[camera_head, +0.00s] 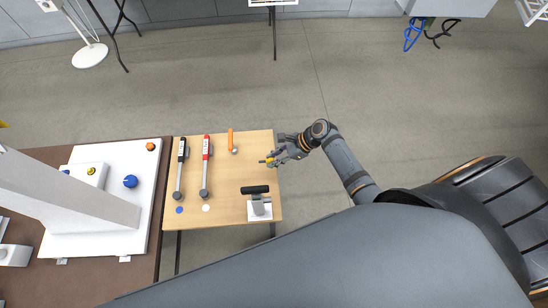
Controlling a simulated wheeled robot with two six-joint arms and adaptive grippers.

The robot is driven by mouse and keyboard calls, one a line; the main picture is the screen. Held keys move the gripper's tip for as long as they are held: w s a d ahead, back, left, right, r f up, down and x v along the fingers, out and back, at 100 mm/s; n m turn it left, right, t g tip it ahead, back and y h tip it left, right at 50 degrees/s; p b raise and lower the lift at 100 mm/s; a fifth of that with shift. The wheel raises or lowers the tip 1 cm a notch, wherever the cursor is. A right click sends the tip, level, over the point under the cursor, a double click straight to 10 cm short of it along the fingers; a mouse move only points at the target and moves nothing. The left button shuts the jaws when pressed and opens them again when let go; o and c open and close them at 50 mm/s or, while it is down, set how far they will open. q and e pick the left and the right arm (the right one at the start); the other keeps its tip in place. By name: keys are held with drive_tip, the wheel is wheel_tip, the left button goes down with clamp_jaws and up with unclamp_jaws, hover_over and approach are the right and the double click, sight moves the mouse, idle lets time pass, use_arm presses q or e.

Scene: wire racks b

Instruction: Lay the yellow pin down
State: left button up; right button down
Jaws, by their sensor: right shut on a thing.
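The yellow pin (269,161) is a small thing at the tips of my right gripper (274,158). My right gripper is shut on it, over the right part of the light wooden table (222,175). The fingers cover part of the pin, and at this size I cannot tell its tilt or whether it touches the table. My left gripper does not show.
A black-topped grey fixture (257,201) stands near the front right. A white board (135,215) lies to the left.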

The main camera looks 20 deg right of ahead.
sight(267, 171)
drive_tip(key=shift+w+f+b, duration=0.25)
drive_tip(key=shift+f+b, duration=0.05)
drive_tip(key=shift+f, duration=1.15)
wheel_tip(267, 171, down, 3)
drive_tip(key=shift+b, duration=1.05)
drive_tip(key=shift+f, duration=0.35)
use_arm(q)
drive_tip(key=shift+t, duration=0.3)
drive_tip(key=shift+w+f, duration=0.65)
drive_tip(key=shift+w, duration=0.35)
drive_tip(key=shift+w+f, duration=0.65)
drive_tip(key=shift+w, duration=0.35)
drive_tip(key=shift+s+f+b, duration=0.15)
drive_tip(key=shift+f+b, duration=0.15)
drive_tip(key=shift+b, duration=0.2)
use_arm(e)
drive_tip(key=shift+f, duration=0.6)
drive_tip(key=c, duration=1.1)
unclamp_jaws()
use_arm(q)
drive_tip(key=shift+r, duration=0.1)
use_arm(e)
drive_tip(key=shift+r, duration=0.1)
